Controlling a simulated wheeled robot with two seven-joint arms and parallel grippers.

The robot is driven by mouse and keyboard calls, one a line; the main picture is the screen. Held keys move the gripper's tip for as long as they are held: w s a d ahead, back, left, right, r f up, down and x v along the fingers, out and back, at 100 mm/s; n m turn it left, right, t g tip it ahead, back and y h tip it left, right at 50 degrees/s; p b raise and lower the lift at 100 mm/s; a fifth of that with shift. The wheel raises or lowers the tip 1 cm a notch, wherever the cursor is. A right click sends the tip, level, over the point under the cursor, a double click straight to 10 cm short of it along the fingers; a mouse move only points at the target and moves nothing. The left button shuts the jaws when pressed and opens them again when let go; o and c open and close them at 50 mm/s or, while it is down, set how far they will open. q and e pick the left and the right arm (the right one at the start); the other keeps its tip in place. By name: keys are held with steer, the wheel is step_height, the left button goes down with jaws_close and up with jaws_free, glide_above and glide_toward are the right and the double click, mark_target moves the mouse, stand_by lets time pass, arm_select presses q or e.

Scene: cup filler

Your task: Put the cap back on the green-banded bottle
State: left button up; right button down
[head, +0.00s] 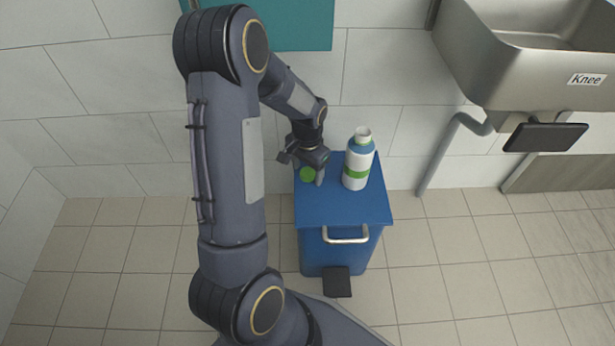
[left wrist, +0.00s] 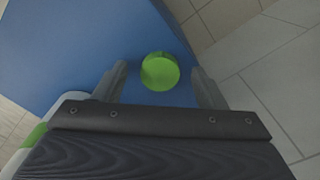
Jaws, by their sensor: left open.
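A white bottle with a green band (head: 356,174) stands upright and uncapped on the blue bin's lid (head: 345,210). A green cap (head: 307,174) lies on the same lid, left of the bottle. My left gripper (head: 312,177) is low over the lid at the cap. In the left wrist view, the cap (left wrist: 160,72) sits between the two open fingers of the left gripper (left wrist: 160,88), with gaps on both sides. Part of the bottle (left wrist: 36,136) shows at the lower left there, mostly hidden by the gripper body. My right gripper is not in view.
The blue bin has a light handle (head: 345,236) and a black pedal (head: 337,282) in front. A steel sink (head: 480,60) with a black knee plate (head: 545,137) is on the wall at right. A tiled wall is close behind the bin. The front of the lid is clear.

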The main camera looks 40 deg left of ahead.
mark_target(308, 174)
arm_select(q)
steer(key=shift+c, duration=0.5)
steer(key=c, duration=1)
steer(key=shift+o, duration=0.2)
steer(key=shift+r, duration=0.15)
steer(key=shift+r, duration=0.2)
steer(key=r, duration=0.1)
steer(key=r+p, duration=0.2)
steer(key=shift+s+d+r, duration=0.15)
steer(key=shift+d+r, duration=0.1)
steer(key=shift+r, duration=0.1)
steer(key=s+d+r+p, duration=0.2)
steer(key=s+d+r, duration=0.2)
steer(key=s+d+r+p, duration=0.3)
steer(key=s+d+r, duration=0.1)
steer(key=s+d, duration=0.1)
steer(key=shift+s+d+r, duration=0.25)
steer(key=shift+s+r, duration=0.05)
steer(key=shift+r, duration=0.05)
